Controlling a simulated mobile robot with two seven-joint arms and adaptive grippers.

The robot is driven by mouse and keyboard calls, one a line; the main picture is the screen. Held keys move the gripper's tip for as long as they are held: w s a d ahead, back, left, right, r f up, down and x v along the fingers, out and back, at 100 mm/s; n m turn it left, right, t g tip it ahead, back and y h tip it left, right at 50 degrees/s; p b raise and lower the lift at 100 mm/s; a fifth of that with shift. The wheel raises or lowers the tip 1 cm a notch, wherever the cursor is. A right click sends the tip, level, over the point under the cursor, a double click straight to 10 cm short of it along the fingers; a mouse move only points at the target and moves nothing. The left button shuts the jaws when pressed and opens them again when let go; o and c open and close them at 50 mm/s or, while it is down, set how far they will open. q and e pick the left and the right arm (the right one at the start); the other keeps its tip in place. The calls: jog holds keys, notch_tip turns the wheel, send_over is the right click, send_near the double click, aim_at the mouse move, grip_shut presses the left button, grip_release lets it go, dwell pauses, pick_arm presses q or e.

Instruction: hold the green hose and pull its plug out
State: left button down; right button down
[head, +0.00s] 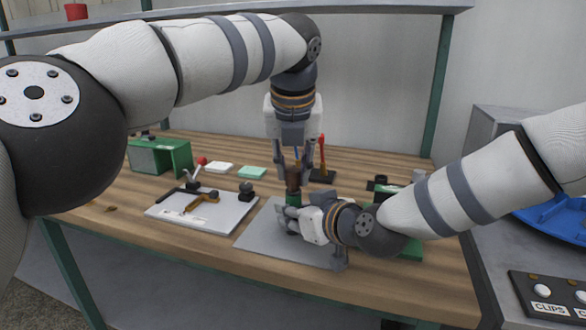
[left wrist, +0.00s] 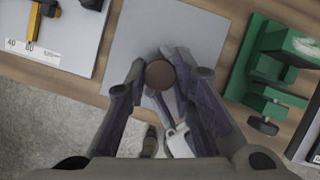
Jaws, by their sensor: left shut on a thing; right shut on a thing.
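A brown round plug (head: 293,177) stands upright above the mat, directly over a short piece of green hose (head: 293,199). My left gripper (head: 295,166) points straight down and is shut on the plug. In the left wrist view, the plug's round top (left wrist: 160,74) sits between the fingers of my left gripper (left wrist: 161,84). My right gripper (head: 289,216) comes in from the right, low over the mat, and is shut on the green hose. Its fingers hide much of the hose. The plug and hose look in line; I cannot tell how deep the plug sits.
A grey mat (head: 265,240) lies under both grippers on the wooden table (head: 130,225). A white board (head: 165,212) with a clamp tool is at left. A green vise-like block (head: 180,155) stands behind it. A red-handled tool (head: 321,150) stands close behind my left gripper.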

pick_arm(q)
jog(key=shift+r, duration=0.1)
jog(key=c, duration=1.3)
grip_release()
